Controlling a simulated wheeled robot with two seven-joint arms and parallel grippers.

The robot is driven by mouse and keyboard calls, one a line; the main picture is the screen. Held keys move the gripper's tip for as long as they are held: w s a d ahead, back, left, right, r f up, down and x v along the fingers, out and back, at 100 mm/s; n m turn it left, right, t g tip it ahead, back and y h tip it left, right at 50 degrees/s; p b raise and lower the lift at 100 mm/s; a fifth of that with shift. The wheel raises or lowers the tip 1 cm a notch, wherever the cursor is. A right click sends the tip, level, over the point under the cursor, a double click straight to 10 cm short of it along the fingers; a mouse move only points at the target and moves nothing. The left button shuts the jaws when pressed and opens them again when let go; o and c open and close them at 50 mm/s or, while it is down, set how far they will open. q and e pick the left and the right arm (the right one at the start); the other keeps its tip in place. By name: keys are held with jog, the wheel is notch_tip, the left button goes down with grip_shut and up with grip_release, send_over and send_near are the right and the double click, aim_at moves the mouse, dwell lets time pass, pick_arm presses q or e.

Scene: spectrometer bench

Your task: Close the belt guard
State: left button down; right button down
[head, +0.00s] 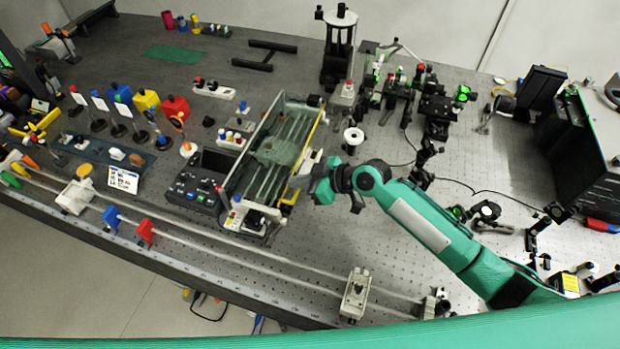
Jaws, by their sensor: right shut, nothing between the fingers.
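A long belt unit (232,180) with pale side walls stands on the bench left of centre. A clear, greenish panel that looks like the belt guard (275,150) shows over its bed, with long rails visible beneath. I cannot tell how far the guard is open. A yellow strip (309,138) runs along the unit's right side. My right gripper (312,186) is shut and empty, close to the lower right end of the unit beside the yellow strip. I cannot tell whether it touches the unit. My left gripper is not in view.
A dark control box (195,185) stands left of the unit. A long rail with a grey carriage (355,294) runs along the front edge. Optics mounts (435,110) crowd the back right. Perforated bench top below my right forearm is mostly clear.

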jog(key=shift+s+d+f+b, duration=0.1)
jog(key=shift+d+f+b, duration=0.1)
jog(key=shift+f, duration=0.45)
jog(key=shift+s+d+f+b, duration=0.1)
jog(key=shift+d+f+b, duration=0.1)
jog(key=shift+f, duration=0.4)
